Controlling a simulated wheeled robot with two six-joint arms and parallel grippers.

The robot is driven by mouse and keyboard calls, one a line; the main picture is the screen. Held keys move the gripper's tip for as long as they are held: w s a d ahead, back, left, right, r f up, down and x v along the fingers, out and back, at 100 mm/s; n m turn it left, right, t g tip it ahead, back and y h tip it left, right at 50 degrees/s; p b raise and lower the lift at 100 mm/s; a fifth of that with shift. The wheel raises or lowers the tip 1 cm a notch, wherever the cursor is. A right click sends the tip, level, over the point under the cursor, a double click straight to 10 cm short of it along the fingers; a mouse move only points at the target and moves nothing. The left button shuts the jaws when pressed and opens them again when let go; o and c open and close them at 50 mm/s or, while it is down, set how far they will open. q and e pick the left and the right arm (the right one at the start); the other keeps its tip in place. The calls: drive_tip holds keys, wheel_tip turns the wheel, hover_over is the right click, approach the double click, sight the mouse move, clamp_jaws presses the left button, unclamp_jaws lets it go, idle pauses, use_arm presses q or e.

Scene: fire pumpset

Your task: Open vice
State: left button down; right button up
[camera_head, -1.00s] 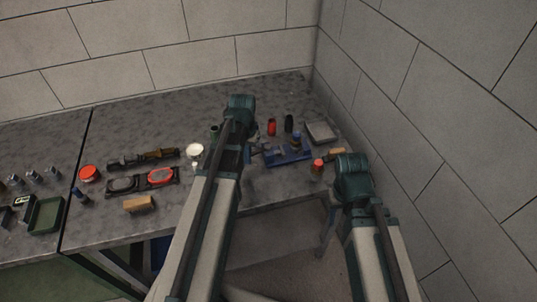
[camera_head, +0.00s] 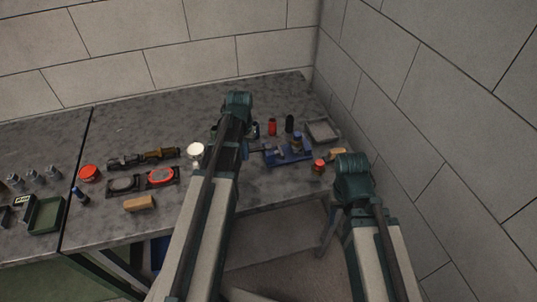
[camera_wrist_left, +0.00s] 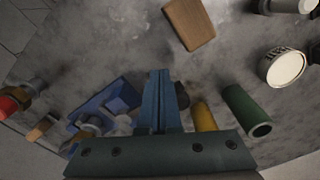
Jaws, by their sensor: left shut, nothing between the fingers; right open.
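The vice is a small blue tool (camera_head: 288,153) on the right part of the grey workbench in the head view, with a dark bar or handle reaching out at its left. In the left wrist view the blue vice (camera_wrist_left: 108,98) lies to the left of my left gripper (camera_wrist_left: 160,76), partly hidden by the gripper body. My left gripper is shut and empty; its fingers look apart from the vice, though the exact gap cannot be told. In the head view my left arm hides most of that gripper.
Near the vice are a red can (camera_head: 272,127), a dark can (camera_head: 289,122), a grey tray (camera_head: 322,131) and a red-topped item (camera_head: 319,166). Yellow (camera_wrist_left: 203,115) and green (camera_wrist_left: 246,110) cylinders lie right of my left gripper. Walls stand behind and right.

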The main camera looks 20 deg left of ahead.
use_arm(q)
drive_tip(key=shift+s+d, duration=0.15)
drive_tip(key=shift+s, duration=0.1)
idle(0.4)
drive_tip(key=shift+s+d, duration=0.35)
drive_tip(key=shift+d, duration=0.05)
wheel_tip(320, 180, up, 7)
drive_tip(key=p, duration=0.7)
idle(0.4)
